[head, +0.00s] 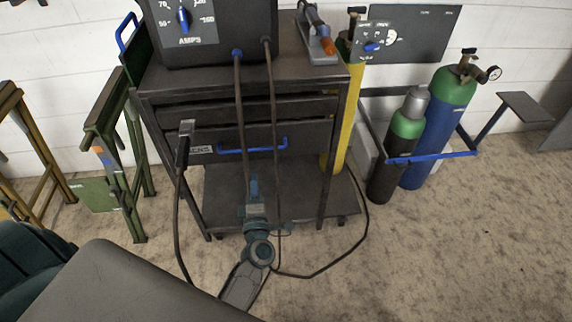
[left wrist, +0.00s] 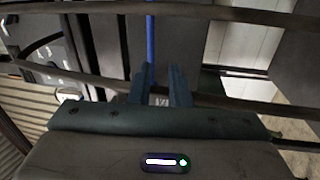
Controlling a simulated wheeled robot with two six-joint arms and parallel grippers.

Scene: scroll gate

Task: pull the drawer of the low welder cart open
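The low welder cart (head: 232,185) is dark grey and stands at the middle of the head view. Its lower drawer (head: 305,143) looks shut and has a blue bar handle (head: 262,148) across its front. My left gripper (head: 254,186) is in front of the cart, a little below the handle in the picture. In the left wrist view its two fingers (left wrist: 159,72) are apart with nothing between them. The blue handle (left wrist: 151,30) stands upright in that view, ahead of the fingertips and nearly in line with the left one. My right gripper is not in view.
Two dark hoses (head: 240,105) hang from the welder (head: 225,30) across the drawer front; hoses also cross the wrist view (left wrist: 240,14). A clamp (head: 184,142) hangs at the drawer's left. Gas cylinders (head: 440,125) stand right, a green-brown stand (head: 110,150) left. Floor at right is clear.

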